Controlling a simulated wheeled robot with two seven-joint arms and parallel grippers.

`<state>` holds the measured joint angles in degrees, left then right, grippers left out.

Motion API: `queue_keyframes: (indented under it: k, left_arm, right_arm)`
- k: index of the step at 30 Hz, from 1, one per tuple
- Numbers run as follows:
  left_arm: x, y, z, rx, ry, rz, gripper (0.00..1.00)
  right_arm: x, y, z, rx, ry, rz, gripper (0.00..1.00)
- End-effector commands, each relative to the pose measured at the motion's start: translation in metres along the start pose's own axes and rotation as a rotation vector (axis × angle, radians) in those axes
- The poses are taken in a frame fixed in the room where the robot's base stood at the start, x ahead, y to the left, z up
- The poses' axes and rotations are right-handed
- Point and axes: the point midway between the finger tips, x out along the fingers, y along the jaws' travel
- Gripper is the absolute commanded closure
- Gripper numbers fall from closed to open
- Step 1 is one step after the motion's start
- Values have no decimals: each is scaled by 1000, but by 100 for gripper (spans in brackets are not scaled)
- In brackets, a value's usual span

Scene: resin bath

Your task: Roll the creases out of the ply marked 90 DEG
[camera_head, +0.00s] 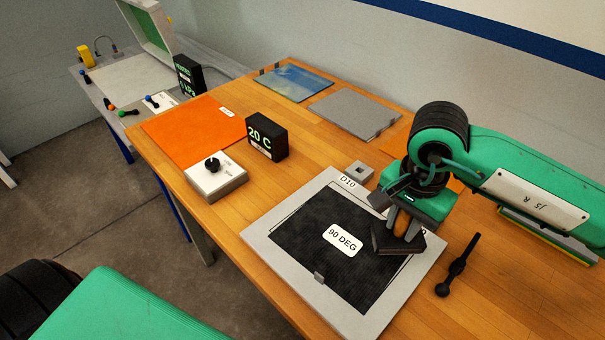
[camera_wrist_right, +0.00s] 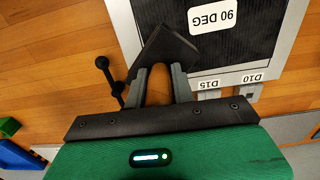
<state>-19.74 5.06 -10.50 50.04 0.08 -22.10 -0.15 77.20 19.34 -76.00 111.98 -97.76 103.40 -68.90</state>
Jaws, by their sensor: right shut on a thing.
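The ply marked 90 DEG (camera_head: 315,258) is a black woven sheet lying on a grey framed plate (camera_head: 262,222); the ply also shows in the right wrist view (camera_wrist_right: 240,45). No crease can be made out clearly. The wrist view shows the tool (camera_wrist_right: 165,48) between the fingertips, beside the plate's edge. My left gripper is out of view.
A dark lever-like tool (camera_head: 457,268) lies right of the plate. A grey block (camera_head: 358,172) sits behind it, near the D10 label. Wood is bare at the front right.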

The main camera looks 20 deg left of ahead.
Motion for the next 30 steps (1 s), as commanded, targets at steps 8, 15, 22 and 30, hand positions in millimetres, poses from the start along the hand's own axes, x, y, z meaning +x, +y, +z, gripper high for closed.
queue_keyframes:
  k: [8,15,22,30]
  left_arm:
    - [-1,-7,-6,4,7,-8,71]
    - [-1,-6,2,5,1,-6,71]
    - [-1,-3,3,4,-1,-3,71]
    - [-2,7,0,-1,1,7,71]
  right_arm:
    - [-20,-1,2,4,1,-2,96]
    - [-22,-1,3,5,1,-1,96]
    - [-22,-1,3,5,1,-1,96]
    - [-22,-1,2,5,1,-1,96]
